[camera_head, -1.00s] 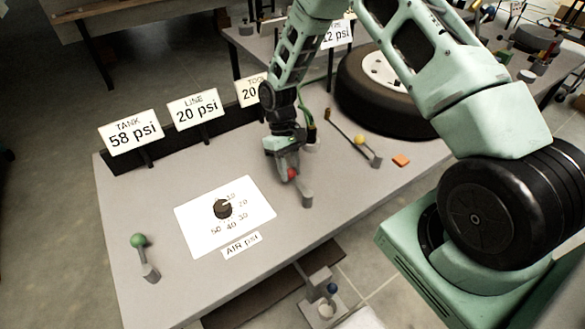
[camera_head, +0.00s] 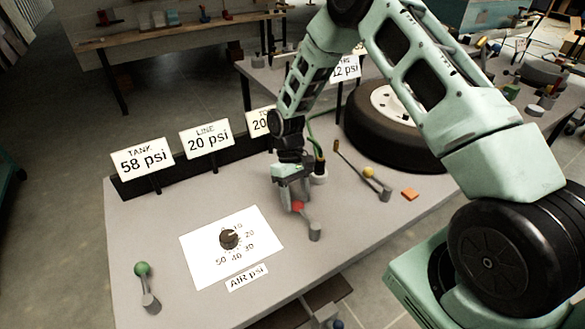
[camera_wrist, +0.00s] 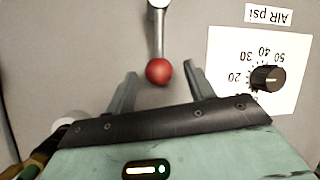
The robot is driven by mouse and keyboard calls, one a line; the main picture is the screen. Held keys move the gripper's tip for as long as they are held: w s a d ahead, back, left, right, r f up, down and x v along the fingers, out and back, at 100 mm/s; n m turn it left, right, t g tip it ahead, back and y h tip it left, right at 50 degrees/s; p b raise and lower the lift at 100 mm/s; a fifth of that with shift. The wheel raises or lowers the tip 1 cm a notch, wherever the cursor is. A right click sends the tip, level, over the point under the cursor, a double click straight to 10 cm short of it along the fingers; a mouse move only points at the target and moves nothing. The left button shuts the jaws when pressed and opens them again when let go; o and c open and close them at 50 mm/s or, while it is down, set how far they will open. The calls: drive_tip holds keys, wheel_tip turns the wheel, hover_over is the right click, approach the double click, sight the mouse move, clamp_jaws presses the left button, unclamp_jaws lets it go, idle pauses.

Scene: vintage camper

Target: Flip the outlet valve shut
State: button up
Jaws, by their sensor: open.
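No label shows which lever is the outlet valve. My gripper (camera_head: 293,198) is low over the bench at the red knob. In the wrist view my gripper (camera_wrist: 160,72) is open, with one finger on each side of the red knob (camera_wrist: 158,71). Gaps show between the knob and both fingers. The lever's grey rod (camera_wrist: 158,32) runs away from the fingers to its pivot.
A green-knob lever (camera_head: 142,269) is at front left and a yellow-knob lever (camera_head: 369,173) is at right. A dial (camera_head: 229,239) on a white plate lies left of my gripper. Pressure signs (camera_head: 206,138) line the back edge. A tire (camera_head: 395,125) lies behind right.

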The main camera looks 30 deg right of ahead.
drive_tip(key=b+v, duration=0.3)
drive_tip(key=v, duration=1.3)
drive_tip(key=shift+r, duration=0.15)
